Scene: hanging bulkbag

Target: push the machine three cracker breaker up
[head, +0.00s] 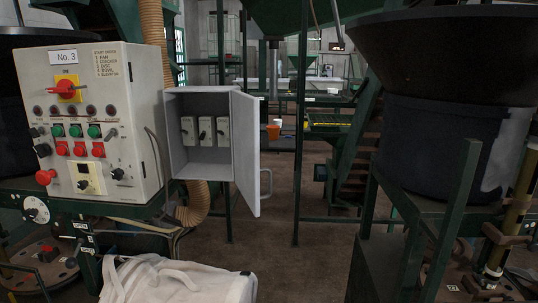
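A grey control panel (92,120) labelled "No. 3" stands at the left, with a red and yellow rotary switch (66,89) and rows of green and red buttons. To its right, a grey breaker box (205,165) has its door (245,150) swung open to the right. Three light grey breakers sit side by side inside: a left one (188,124), a middle one (206,123) and a right one (223,124). Each has a small dark lever; their positions and any labels are too small to tell. Neither of my grippers is in view.
A white bulk bag (175,280) lies at the bottom, below the box. A tan corrugated hose (195,205) runs behind the panel. A large dark hopper (430,140) on a green frame stands at the right. Brown floor (270,230) is open in the middle.

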